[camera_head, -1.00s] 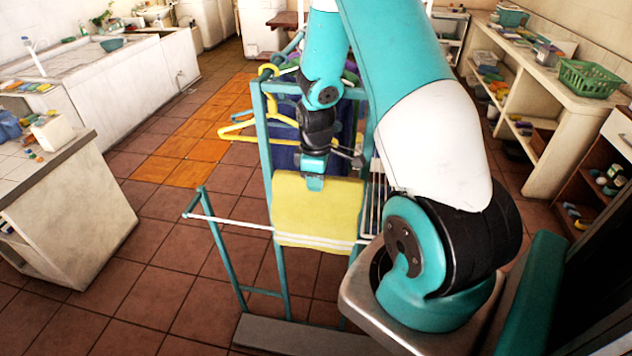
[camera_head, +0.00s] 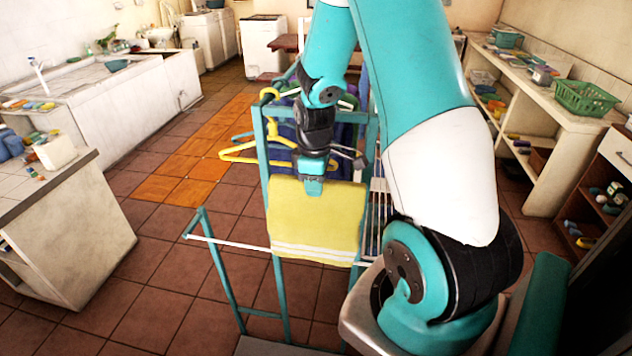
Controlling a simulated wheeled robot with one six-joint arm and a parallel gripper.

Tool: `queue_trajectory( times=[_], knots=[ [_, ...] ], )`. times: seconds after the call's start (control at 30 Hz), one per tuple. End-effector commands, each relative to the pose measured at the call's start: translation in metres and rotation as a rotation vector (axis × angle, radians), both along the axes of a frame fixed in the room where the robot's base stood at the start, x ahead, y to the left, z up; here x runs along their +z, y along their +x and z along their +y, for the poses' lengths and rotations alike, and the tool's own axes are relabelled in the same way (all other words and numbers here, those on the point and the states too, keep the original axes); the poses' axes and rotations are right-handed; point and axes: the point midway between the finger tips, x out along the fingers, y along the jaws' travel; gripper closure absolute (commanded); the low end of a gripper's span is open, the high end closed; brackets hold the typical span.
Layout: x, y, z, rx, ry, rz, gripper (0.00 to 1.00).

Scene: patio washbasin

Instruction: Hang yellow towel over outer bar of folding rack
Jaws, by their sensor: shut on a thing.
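The yellow towel (camera_head: 316,222) with white stripes near its lower edge hangs from my gripper (camera_head: 312,186), which is shut on its upper edge. The towel is spread flat and hangs in front of the teal folding rack (camera_head: 262,150). The rack's outer bar (camera_head: 232,243) is a thin white rod running from the low teal post at left towards the right. The towel's lower edge overlaps this bar in the picture and hides part of it. I cannot tell whether the towel touches the bar.
Yellow hangers (camera_head: 245,155) and dark cloths hang on the rack behind the towel. A pale counter (camera_head: 75,235) stands at left, and a long shelf with a green basket (camera_head: 586,98) at right. Tiled floor (camera_head: 165,260) is clear left of the rack.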

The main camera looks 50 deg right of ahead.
Motion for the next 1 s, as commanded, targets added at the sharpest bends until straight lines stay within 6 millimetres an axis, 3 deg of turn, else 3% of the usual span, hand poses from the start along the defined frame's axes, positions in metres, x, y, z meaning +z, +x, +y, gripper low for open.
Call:
queue_trajectory(
  times=[0.6,0.67,1.0],
  knots=[
    [0.007,-0.054,0.091,0.005,0.000,0.001,1.00],
    [-0.001,-0.055,0.097,0.005,-0.001,-0.008,1.00],
    [0.000,-0.070,0.125,0.003,-0.001,-0.008,1.00]
  ],
)
